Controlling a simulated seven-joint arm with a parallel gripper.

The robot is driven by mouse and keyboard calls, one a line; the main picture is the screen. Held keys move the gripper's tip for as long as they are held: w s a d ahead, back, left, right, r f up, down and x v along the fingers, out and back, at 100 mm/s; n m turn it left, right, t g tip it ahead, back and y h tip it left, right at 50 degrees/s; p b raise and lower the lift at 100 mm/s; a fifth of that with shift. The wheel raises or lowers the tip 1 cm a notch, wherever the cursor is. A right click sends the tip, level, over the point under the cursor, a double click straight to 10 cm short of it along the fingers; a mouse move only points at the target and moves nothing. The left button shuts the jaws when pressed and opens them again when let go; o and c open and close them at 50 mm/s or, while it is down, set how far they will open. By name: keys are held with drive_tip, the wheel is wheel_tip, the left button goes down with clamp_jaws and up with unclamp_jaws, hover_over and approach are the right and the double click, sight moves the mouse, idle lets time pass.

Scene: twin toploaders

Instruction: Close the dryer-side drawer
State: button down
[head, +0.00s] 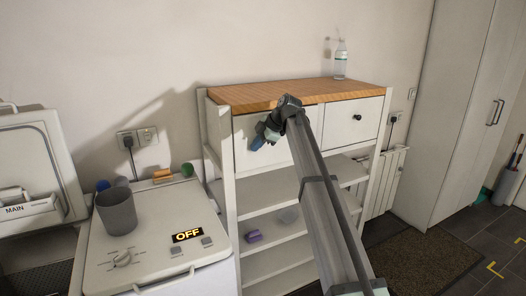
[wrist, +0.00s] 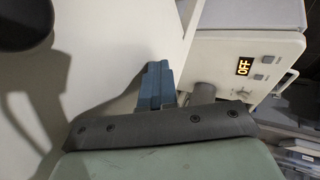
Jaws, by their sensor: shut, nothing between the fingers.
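A white shelf unit with a wooden top (head: 290,92) has two drawers side by side. The left drawer (head: 243,152), nearer the machines, is partly hidden by my arm, and its front looks about flush with the frame; I cannot tell if a small gap is left. The right drawer (head: 345,128) has a dark knob and looks shut. My gripper (head: 257,144) is in front of the left drawer, shut and empty, with blue fingertips. In the wrist view the shut fingers (wrist: 152,86) are beside a white panel (wrist: 110,50); a dark round knob (wrist: 25,22) is at the upper left.
A toploader with an OFF display (head: 187,235) stands left of the unit, bearing a grey cup (head: 116,211) and small coloured items. Another toploader (head: 35,160), marked MAIN, has its lid up. A bottle (head: 341,60) stands on the wooden top. A purple item (head: 253,236) lies on a shelf.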

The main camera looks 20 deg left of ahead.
drive_tip(key=shift+w+a, duration=0.6)
drive_tip(key=shift+w, duration=0.05)
drive_tip(key=shift+a+r, duration=0.1)
